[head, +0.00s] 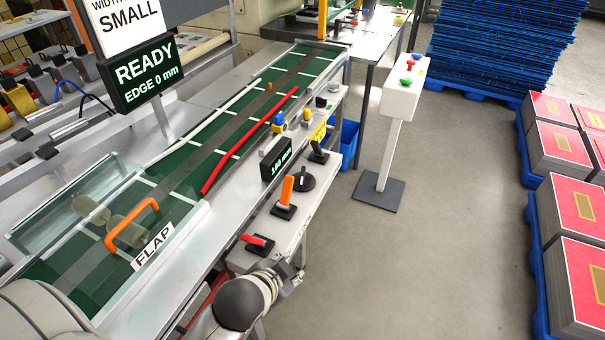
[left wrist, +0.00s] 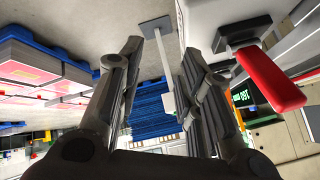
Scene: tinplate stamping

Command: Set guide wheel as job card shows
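The job card (head: 128,18) at the top left reads "WIDTH" and "SMALL", its upper edge cut off. Below it a display (head: 145,73) reads "READY, EDGE 0 mm". A black round knob (head: 304,179), apparently the guide wheel, sits on the grey side ledge beside a small display (head: 276,159) that seems to read 160 mm. A red guide rail (head: 250,139) lies along the green belt. My left gripper (head: 294,276) is low at the ledge's near end, beside the red lever (head: 258,242). In the left wrist view its fingers (left wrist: 162,52) are apart and empty. My right gripper is not in view.
An orange lever (head: 287,190) stands between the red lever and the knob. A clear flap with an orange handle (head: 132,224) covers the near belt. A white button post (head: 402,88) stands right. Blue pallets with red-topped stacks (head: 575,232) line the right; floor between is clear.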

